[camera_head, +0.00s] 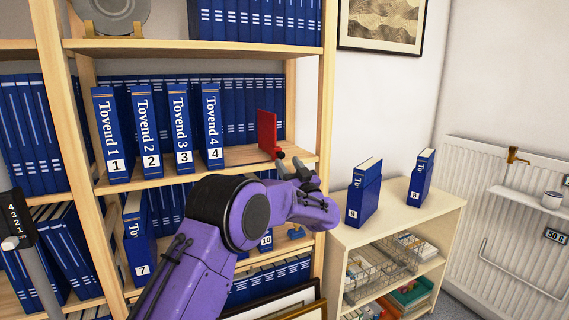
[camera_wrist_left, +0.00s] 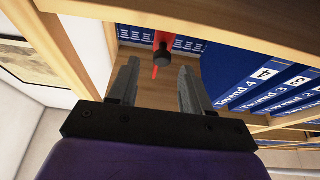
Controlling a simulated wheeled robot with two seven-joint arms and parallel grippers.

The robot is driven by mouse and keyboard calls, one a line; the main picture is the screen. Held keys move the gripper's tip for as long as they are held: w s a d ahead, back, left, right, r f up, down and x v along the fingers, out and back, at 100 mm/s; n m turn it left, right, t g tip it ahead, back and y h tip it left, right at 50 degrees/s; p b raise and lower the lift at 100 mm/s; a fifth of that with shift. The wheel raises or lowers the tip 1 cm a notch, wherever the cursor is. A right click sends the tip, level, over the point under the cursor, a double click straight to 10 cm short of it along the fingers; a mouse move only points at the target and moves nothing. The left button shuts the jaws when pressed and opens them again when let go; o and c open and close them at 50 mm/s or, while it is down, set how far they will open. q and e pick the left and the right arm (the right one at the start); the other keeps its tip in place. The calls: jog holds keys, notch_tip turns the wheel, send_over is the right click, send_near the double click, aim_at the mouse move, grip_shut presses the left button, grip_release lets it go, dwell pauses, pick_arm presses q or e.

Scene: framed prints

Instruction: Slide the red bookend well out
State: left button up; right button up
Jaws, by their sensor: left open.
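The red bookend (camera_head: 266,132) stands upright on the middle shelf, to the right of the numbered blue volumes and apart from volume 4 (camera_head: 212,126). A dark round knob sticks out from its front. My left gripper (camera_head: 292,168) is at the shelf's front edge, just in front of the bookend. In the left wrist view the bookend (camera_wrist_left: 157,71) and its dark knob (camera_wrist_left: 163,42) show beyond and between the open fingers (camera_wrist_left: 157,85). The fingers look empty, and I cannot tell whether they touch the knob. My right gripper is not in view.
Volumes 1 (camera_head: 111,135), 2 (camera_head: 147,132) and 3 (camera_head: 181,129) stand left of volume 4. Volumes 9 (camera_head: 364,195) and 8 (camera_head: 420,178) stand on the low cream cabinet (camera_head: 396,208) at right. The wooden upright (camera_head: 325,95) borders the shelf on the right.

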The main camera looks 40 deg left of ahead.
pick_arm(q)
jog(key=b+v, duration=0.1)
jog(key=v, duration=0.6)
jog(key=shift+d+f, duration=0.1)
jog(key=shift+d, duration=0.05)
